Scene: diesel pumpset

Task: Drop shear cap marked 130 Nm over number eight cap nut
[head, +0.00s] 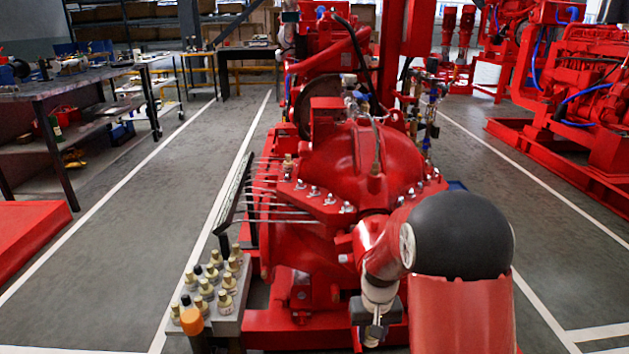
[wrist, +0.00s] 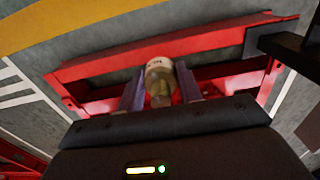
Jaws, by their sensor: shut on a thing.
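In the wrist view my gripper (wrist: 159,92) is shut on a pale beige shear cap (wrist: 160,82). Small dark marking shows on the cap, too small to read. In the head view my gripper (head: 374,334) hangs low in front of the red pump, and the held cap cannot be made out there. Several silvery cap nuts (head: 330,199) sit along the pump's flange, above and left of my gripper. I cannot tell which is number eight. A beige cap (head: 288,167) stands on the flange's far left part.
A grey rack (head: 231,322) of beige and dark caps, one orange-topped, stands at lower left. The red pump casing (head: 345,160) rises beside my arm.

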